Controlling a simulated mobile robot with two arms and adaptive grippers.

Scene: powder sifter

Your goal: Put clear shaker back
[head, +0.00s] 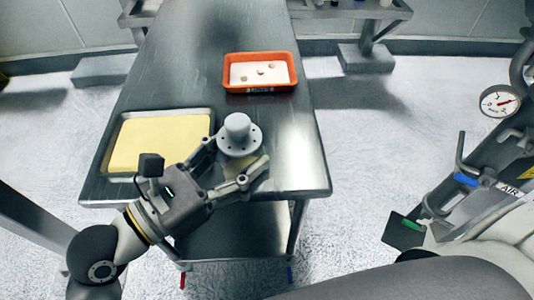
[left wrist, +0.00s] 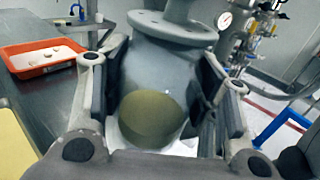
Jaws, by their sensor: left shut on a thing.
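The clear shaker (left wrist: 155,75) is a see-through grey container with yellowish powder (left wrist: 150,115) at its near end. In the head view its grey flanged cap (head: 238,130) faces up, over the front part of the steel table. My left gripper (head: 240,153) is shut on the shaker's body, with one finger on each side, as the left wrist view also shows. I cannot tell whether the shaker touches the table. My right gripper is not in view.
A steel table (head: 200,60) has a tray of yellow powder (head: 165,140) at its front left. An orange tray (head: 261,87) with pale contents and small lumps sits farther back. The table's right side is clear. Piping with a gauge (head: 500,101) stands at the right.

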